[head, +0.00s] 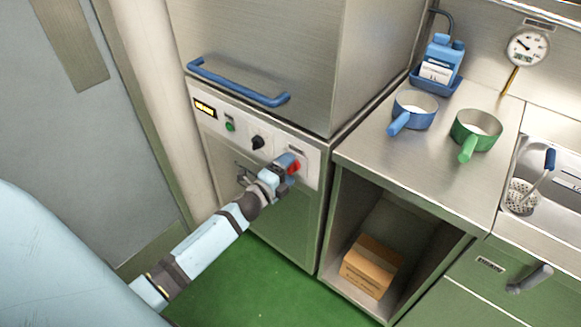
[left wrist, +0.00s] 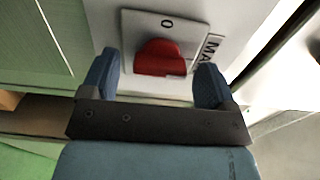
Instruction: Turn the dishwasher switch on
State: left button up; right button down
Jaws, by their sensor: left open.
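The dishwasher (head: 267,200) is a tall steel cabinet with a light control panel (head: 226,115) across its front. A red rotary switch (head: 294,168) sits at the panel's right end. It also shows in the left wrist view (left wrist: 160,58), on a pale plate marked "0" above it. My left gripper (head: 287,164) is at this switch. In the left wrist view my left gripper (left wrist: 155,75) is open, with one blue finger on each side of the red knob and visible gaps between. Whether it touches the plate is unclear. My right gripper is not in view.
A black knob (head: 258,142) and a green button (head: 230,126) sit left on the panel. A blue handle bar (head: 238,85) juts out above. A steel counter at right holds a blue pan (head: 414,110) and a green pan (head: 476,131). A cardboard box (head: 369,266) lies on the shelf below.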

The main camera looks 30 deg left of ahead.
pick_arm(q)
jog(key=s, duration=1.2)
jog(key=shift+a, duration=0.45)
jog(key=s+d+f+n+g+h, duration=0.1)
jog(key=s+d+f+n+g, duration=0.25)
jog(key=s+d+n, duration=0.55)
jog(key=s+d+f+n+g+h, duration=0.1)
jog(key=s+d+f+n+g, duration=0.1)
jog(key=s+d+n+g, duration=0.65)
jog(key=w+r+m+t+p, duration=0.1)
jog(key=w+r+t+p, duration=0.2)
jog(key=r+p, duration=1.3)
jog(key=t+p, duration=0.2)
jog(key=p, duration=0.4)
jog(key=shift+w+d+r, duration=0.15)
jog(key=shift+d+r, duration=0.1)
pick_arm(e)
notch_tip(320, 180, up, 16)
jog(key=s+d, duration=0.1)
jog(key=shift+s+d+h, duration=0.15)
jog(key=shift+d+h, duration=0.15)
pick_arm(q)
jog(key=shift+m, duration=0.25)
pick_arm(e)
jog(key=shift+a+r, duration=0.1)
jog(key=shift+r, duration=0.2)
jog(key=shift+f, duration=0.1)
